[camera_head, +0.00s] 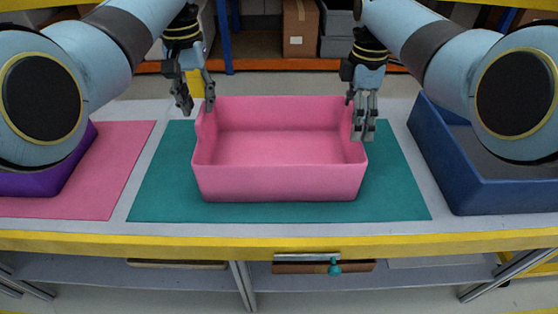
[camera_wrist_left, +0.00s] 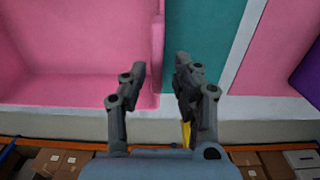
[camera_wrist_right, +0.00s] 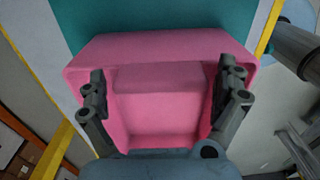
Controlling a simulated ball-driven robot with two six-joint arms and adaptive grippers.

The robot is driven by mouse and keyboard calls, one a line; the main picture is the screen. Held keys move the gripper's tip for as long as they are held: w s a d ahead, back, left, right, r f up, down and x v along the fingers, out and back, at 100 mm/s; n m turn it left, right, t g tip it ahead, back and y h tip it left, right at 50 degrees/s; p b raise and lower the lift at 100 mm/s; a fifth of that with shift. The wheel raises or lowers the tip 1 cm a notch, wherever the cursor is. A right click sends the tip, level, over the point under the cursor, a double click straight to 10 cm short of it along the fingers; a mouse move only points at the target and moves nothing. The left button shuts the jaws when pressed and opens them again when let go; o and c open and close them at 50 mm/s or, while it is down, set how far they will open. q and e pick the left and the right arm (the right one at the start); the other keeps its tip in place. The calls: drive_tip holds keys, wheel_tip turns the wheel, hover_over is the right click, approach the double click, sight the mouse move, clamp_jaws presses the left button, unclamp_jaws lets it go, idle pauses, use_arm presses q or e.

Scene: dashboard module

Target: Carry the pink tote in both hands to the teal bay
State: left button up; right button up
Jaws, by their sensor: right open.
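The pink tote (camera_head: 280,184) stands upright on the teal bay (camera_head: 160,190), a flat teal mat on the table. My left gripper (camera_head: 198,105) is open at the tote's left wall, near its far corner. In the left wrist view its fingers (camera_wrist_left: 160,66) are apart, one on each side of the tote wall (camera_wrist_left: 157,40). My right gripper (camera_head: 363,132) is at the tote's right wall. In the right wrist view its fingers (camera_wrist_right: 162,72) are wide apart, with the tote (camera_wrist_right: 150,48) seen between them. I cannot tell whether either gripper touches the tote.
A purple tote (camera_head: 50,180) stands on a pink mat (camera_head: 120,165) at the left. A blue tote (camera_head: 500,195) stands at the right, beside the teal mat. Shelves with cardboard boxes (camera_head: 300,28) are behind the table. The teal mat's front strip is clear.

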use_arm(q)
wheel_tip(320, 180, up, 2)
drive_tip(key=shift+r, duration=0.2)
use_arm(e)
drive_tip(key=shift+r, duration=0.15)
wheel_tip(320, 180, up, 12)
drive_tip(key=shift+w, duration=0.15)
drive_tip(key=shift+f, duration=0.25)
